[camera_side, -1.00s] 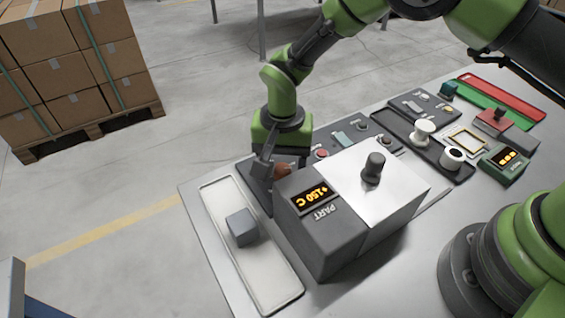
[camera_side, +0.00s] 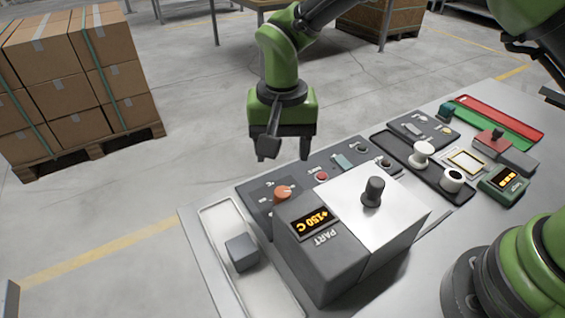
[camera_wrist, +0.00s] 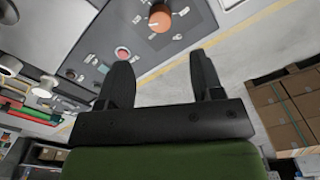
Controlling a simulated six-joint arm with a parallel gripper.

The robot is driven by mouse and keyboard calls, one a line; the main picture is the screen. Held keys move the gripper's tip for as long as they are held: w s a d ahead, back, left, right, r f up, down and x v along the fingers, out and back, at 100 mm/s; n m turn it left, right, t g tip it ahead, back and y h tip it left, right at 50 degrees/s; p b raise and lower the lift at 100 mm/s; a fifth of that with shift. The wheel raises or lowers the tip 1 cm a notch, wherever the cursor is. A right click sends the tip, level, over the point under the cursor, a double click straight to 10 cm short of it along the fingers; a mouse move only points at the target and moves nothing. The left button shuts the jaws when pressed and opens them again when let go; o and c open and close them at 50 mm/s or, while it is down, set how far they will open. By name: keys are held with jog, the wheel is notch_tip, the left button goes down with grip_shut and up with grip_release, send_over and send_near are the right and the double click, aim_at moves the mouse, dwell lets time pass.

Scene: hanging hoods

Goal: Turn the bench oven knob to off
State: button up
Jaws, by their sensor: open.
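The orange knob (camera_side: 284,192) stands on a dark control panel (camera_side: 258,205) behind the grey box with the display. It also shows at the top of the wrist view (camera_wrist: 160,18), beyond my fingertips. Its pointer setting is too small to read surely. My gripper (camera_side: 285,150) is open and empty above the panel, clear of the knob. In the wrist view, my two fingers (camera_wrist: 163,65) are apart with nothing between them.
The grey box (camera_side: 320,245) reads +150 C and has a black knob (camera_side: 373,191) on its pale top. A white tray (camera_side: 275,298) holds a grey cube (camera_side: 241,252). A red button (camera_side: 321,176), spools and coloured trays lie right. Boxes (camera_side: 75,80) stand on the floor.

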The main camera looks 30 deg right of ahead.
aim_at(283, 192)
notch_tip(283, 192, down, 10)
jog(key=n, duration=1.1)
jog(key=shift+f+h, duration=0.1)
jog(key=shift+h, duration=0.2)
jog(key=shift+c, duration=0.3)
jog(key=c, duration=0.9)
jog(key=shift+o, duration=0.2)
